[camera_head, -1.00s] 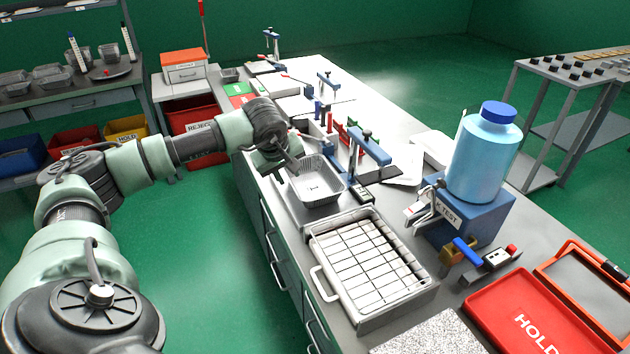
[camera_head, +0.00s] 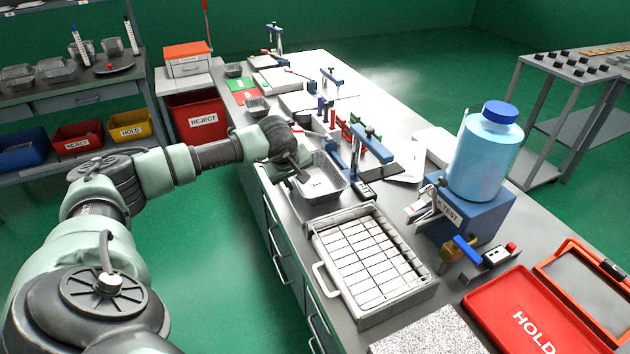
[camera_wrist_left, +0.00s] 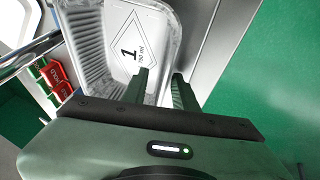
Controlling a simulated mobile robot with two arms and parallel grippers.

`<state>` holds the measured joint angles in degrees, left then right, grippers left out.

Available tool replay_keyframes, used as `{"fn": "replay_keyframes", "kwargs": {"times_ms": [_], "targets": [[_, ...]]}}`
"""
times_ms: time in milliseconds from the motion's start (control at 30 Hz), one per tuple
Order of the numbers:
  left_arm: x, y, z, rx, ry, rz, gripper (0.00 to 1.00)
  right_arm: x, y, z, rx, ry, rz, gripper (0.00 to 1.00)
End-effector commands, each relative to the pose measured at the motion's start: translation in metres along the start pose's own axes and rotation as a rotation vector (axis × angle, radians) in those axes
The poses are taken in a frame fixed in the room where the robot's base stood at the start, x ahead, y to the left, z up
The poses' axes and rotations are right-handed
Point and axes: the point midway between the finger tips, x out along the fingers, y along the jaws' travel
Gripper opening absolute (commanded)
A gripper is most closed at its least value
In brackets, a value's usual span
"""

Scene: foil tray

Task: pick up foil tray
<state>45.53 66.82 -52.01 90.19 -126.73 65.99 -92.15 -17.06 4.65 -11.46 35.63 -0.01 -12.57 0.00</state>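The foil tray (camera_head: 329,164) is a silver rectangular pan with a label marked "1" on its floor. It sits on the bench's left edge in the head view, and its ribbed wall (camera_wrist_left: 91,58) fills the upper left of the left wrist view. My left gripper (camera_head: 302,172) is at the tray's left side. In the wrist view its two dark fingers (camera_wrist_left: 160,82) stand apart with a gap between them, at the tray's near wall. Whether they touch the wall is hard to tell. My right gripper is not in view.
A wire-rack pan (camera_head: 362,258) stands close in front of the tray. Blue clamps (camera_head: 372,146) and red-and-green parts are just right of it. A blue bottle (camera_head: 483,152) stands on a blue box farther right. A smaller foil tray (camera_head: 257,106) lies behind my arm.

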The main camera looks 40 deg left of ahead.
Motion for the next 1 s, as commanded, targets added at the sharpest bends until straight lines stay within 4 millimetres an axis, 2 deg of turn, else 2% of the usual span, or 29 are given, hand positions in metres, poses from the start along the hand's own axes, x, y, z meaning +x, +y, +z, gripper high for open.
{"fn": "replay_keyframes", "kwargs": {"times_ms": [500, 533, 600, 633, 1000], "targets": [[0.0024, -0.0008, 0.0009, 0.0, 0.0, 0.0, 0.28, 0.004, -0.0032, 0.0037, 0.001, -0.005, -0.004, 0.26], [0.0024, -0.0008, 0.0009, 0.0, 0.0, 0.0, 0.23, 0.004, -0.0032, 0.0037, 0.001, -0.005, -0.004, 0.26], [0.0025, -0.0008, 0.0009, 0.0, 0.0, 0.0, 0.03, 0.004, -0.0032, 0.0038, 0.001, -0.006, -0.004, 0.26], [0.0025, -0.0008, 0.0009, 0.0, 0.0, 0.0, 0.0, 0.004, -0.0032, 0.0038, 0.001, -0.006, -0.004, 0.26], [0.002, -0.001, 0.0009, 0.0, 0.0, -0.001, 0.0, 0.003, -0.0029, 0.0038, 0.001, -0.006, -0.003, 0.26]]}}
